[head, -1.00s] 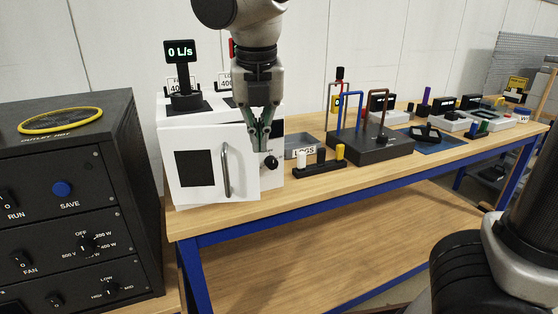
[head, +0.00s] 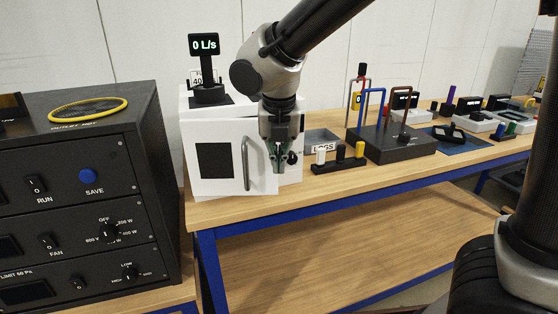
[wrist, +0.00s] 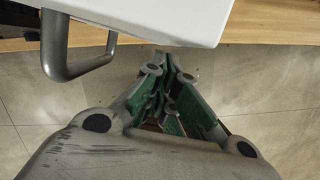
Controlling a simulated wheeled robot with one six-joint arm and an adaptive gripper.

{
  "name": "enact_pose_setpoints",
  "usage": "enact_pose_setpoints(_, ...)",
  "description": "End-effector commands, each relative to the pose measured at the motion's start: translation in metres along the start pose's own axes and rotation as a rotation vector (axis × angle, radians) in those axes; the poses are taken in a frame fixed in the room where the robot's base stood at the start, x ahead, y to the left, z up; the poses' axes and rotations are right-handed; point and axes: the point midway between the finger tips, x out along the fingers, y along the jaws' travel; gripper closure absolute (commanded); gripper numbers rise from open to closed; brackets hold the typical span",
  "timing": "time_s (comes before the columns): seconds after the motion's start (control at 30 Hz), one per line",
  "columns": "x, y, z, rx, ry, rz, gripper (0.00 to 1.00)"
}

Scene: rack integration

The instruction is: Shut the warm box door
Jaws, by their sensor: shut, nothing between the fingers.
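The warm box (head: 225,104) is a white cabinet at the left end of the bench. Its white door (head: 215,185) has a dark window and a vertical grey handle (head: 246,165). The door looks partly open, its handle-side edge standing out from the box. My gripper (head: 279,166) is shut and empty, pointing down just right of the handle and hiding part of the door edge and box front. In the wrist view, the door (wrist: 170,12) and handle (wrist: 55,50) lie above my gripper (wrist: 168,70), with a visible gap; contact cannot be confirmed.
A black control cabinet (head: 75,200) stands at the left. A flow display (head: 205,60) sits on the box. A rack of small pegs (head: 340,163) and a dark stand (head: 390,145) are to the right. The space before the bench's blue front edge (head: 350,190) is clear.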

Motion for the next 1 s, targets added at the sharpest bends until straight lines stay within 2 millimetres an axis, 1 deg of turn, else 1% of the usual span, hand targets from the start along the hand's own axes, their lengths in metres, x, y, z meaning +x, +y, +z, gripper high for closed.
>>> enact_pose_setpoints(0.37, 0.001, 0.000, 0.003, 0.000, 0.000, 0.000, 1.00)
enact_pose_setpoints(0.47, 0.003, -0.001, 0.013, 0.001, 0.000, -0.001, 1.00)
enact_pose_setpoints(0.6, 0.011, -0.004, 0.043, 0.003, 0.000, -0.002, 1.00)
enact_pose_setpoints(0.7, 0.016, -0.003, 0.062, 0.003, 0.000, -0.001, 1.00)
enact_pose_setpoints(1.0, 0.015, -0.003, 0.060, -0.001, 0.000, 0.000, 1.00)
